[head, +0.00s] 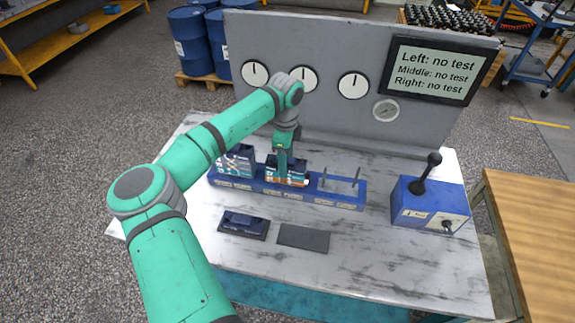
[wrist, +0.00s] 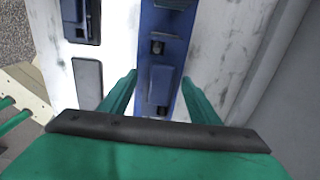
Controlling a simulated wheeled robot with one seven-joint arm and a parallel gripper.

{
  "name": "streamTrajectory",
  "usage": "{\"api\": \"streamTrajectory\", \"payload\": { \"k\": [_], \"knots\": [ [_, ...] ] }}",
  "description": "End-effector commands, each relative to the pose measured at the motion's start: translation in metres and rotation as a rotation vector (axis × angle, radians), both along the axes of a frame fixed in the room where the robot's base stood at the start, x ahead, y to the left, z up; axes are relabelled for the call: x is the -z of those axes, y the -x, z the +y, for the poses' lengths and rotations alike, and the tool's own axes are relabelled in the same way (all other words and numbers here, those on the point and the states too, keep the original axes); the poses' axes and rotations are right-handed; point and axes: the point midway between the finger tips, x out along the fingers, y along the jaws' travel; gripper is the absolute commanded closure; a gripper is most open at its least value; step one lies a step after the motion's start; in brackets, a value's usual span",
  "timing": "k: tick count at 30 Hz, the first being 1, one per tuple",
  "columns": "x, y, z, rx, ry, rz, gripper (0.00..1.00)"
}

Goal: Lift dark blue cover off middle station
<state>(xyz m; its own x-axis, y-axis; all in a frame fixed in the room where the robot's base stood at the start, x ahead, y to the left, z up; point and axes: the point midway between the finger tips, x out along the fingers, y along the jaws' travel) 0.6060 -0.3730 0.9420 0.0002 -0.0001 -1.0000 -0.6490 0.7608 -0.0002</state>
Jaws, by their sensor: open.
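A blue base (head: 325,197) with three stations lies on the bench. The middle station (head: 287,175) has teal and orange labelled sides. Its dark blue cover (wrist: 161,82) shows in the wrist view; in the head view my gripper (head: 283,160) hides most of its top. In the wrist view my gripper (wrist: 158,80) is open, one green finger on each side of the cover. I cannot tell whether the fingers touch it. The left station (head: 236,160) holds a similar labelled block. The right station (head: 340,183) has bare upright pins.
A loose dark blue cover (head: 243,224) and a dark grey plate (head: 303,238) lie in front of the base. A blue lever box (head: 430,205) stands at right. A grey panel (head: 330,45) with gauges and a "no test" screen (head: 434,72) rises behind.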

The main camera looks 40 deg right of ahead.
Motion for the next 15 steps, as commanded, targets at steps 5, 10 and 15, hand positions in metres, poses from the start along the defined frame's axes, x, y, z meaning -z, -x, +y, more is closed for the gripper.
{"api": "streamTrajectory", "payload": {
  "k": [5,10,15],
  "knots": [
    [0.0,0.0,0.0,0.0,0.0,0.0,0.58],
    [0.0,0.0,0.0001,0.0,0.0,0.0,0.99],
    [-0.0029,-0.0002,-0.0002,0.0,0.001,-0.001,1.0]
  ]
}}
